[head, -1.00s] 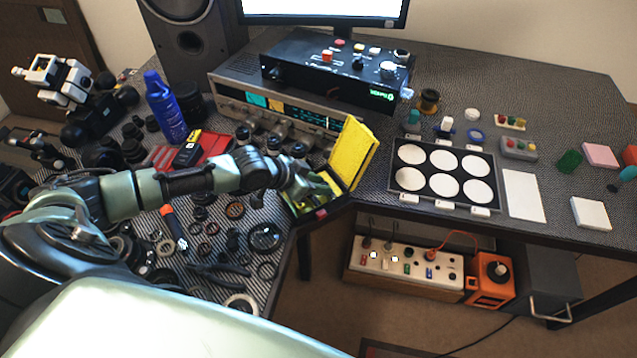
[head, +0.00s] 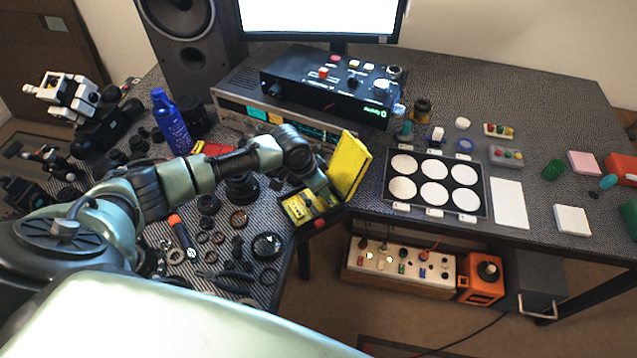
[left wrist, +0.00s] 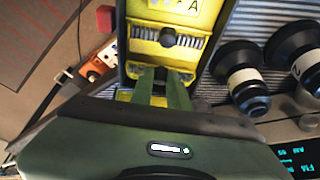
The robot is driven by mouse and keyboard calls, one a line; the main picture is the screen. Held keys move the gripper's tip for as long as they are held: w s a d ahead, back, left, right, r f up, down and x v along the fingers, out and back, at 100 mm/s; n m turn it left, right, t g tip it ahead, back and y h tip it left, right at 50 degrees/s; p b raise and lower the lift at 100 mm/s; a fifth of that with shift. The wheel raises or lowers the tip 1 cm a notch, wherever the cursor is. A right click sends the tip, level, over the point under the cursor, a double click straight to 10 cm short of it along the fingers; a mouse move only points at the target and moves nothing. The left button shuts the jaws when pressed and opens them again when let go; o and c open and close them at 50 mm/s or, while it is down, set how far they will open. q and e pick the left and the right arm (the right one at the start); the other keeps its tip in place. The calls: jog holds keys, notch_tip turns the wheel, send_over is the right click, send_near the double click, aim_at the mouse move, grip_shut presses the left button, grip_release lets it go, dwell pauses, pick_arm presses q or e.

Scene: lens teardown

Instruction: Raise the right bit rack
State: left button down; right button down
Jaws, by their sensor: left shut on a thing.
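The bit case (head: 322,222) stands open at the table's front edge, its yellow lid (head: 348,165) tilted up on the right. Yellow racks with small bits (head: 298,208) lie inside. My left gripper (head: 324,194) reaches down into the case's right part, beside the lid. In the left wrist view its green fingers (left wrist: 160,84) are shut on a yellow piece (left wrist: 182,77), which I take to be the right bit rack. A row of bits (left wrist: 170,42) lies just beyond the fingertips. The forearm and hand cover part of the case. My right gripper is out of view.
Black lens parts (head: 240,188) crowd the table left of the case. A tray of white discs (head: 436,211) lies to the right. A blue can (head: 170,122) and stacked electronics (head: 330,85) stand behind. Below the front edge is a power strip (head: 400,268).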

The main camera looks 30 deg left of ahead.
pick_arm(q)
jog(key=shift+w+d+r+g+y+p, duration=0.35)
jog(key=shift+w+r+g+y, duration=0.1)
jog(key=shift+g, duration=0.25)
jog(key=shift+w+d+g+y, duration=0.15)
jog(key=shift+w+g+y, duration=0.2)
jog(key=shift+g+y, duration=0.55)
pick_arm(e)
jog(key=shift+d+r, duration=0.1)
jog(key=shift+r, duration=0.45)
pick_arm(q)
jog(key=shift+g+h, duration=0.25)
jog(key=shift+g, duration=0.05)
jog(key=c, duration=1.4)
grip_release()
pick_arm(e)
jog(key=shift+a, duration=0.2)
pick_arm(q)
jog(key=shift+o, duration=0.2)
notch_tip(320, 180, up, 8)
jog(key=b, duration=0.1)
jog(key=shift+w+f, duration=0.15)
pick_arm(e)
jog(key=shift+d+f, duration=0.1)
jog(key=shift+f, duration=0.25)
